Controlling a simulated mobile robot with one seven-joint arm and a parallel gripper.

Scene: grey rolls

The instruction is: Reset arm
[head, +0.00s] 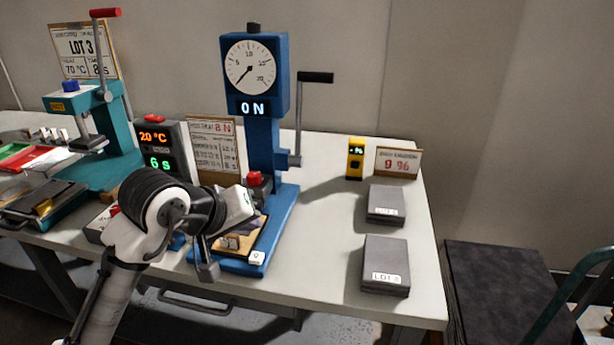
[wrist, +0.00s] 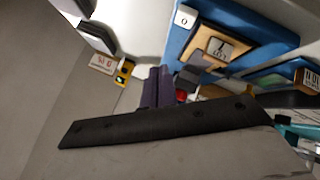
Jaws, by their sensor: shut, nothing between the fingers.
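My arm (head: 108,285) rises from the lower left in the head view and bends at a black and white joint over the table's front edge. My gripper shows in the wrist view as two dark fingers (wrist: 157,82) side by side, shut and empty. In the head view, the hand hangs in front of the blue press (head: 268,160), and its fingertips are hard to make out. The blue press has a round dial, a display reading "0 N" and a black-handled crank on its right. A wooden-looking tile with a label (wrist: 217,48) lies on its base.
A teal press (head: 110,125) with a red-knobbed lever and a display box (head: 160,145) stand left. The white tabletop (head: 325,230) is bare between press and blocks.

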